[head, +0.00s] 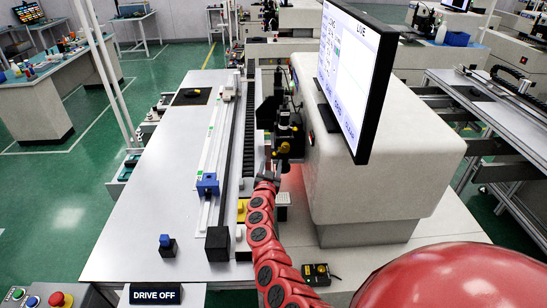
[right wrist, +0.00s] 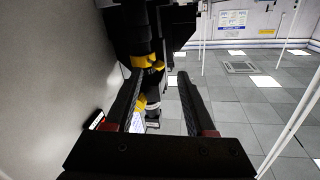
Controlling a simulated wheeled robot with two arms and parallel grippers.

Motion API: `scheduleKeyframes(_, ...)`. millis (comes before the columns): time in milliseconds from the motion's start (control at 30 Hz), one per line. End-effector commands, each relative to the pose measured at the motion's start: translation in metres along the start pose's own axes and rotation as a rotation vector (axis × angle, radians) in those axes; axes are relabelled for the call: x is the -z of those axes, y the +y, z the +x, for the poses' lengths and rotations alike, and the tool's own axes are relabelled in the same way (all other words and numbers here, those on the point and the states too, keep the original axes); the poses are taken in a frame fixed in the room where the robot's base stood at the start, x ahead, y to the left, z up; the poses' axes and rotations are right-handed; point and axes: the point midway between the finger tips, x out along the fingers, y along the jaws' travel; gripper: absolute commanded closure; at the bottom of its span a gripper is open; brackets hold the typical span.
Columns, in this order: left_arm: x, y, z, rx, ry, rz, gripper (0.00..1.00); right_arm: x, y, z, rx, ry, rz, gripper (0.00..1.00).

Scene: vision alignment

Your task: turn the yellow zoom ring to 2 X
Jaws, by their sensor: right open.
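The yellow zoom ring appears to be the yellow band on the black microscope column; it shows small in the head view (head: 284,148). In the right wrist view a yellow band (right wrist: 145,62) lies ahead of my fingertips, with more yellow lower down, partly hidden by the left finger. I cannot read any scale marks. My right gripper (right wrist: 158,76) is open, its two black fingers apart, with the dark column seen between and beyond them and nothing held. In the head view the right gripper (head: 267,174) is small, just below the column. My left gripper is not in view.
A large monitor (head: 350,75) stands over the pale machine housing (head: 370,165) right of the column. A long rail (head: 218,140) with a blue block (head: 207,184) runs on the white table (head: 150,190) to the left. A black cube (head: 217,244) stands near the front.

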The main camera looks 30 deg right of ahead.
Motion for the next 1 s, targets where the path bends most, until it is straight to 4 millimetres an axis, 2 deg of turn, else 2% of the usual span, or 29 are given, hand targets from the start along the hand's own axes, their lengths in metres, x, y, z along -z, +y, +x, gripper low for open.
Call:
scheduleKeyframes(100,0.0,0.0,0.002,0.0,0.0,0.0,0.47,0.002,0.002,0.013,0.0,0.0,-0.008,0.45)
scheduleKeyframes(333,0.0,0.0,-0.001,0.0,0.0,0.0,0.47,0.001,-0.001,0.029,0.003,0.003,-0.005,0.45)
scheduleKeyframes(833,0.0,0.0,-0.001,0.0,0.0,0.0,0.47,0.0,0.003,0.036,-0.004,0.0,-0.003,0.45)
scheduleKeyframes(867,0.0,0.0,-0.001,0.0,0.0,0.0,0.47,0.0,0.003,0.036,-0.004,0.0,-0.003,0.47)
scheduleKeyframes(1000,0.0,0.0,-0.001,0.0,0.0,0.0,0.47,0.0,0.003,0.036,-0.004,0.0,-0.003,0.72)
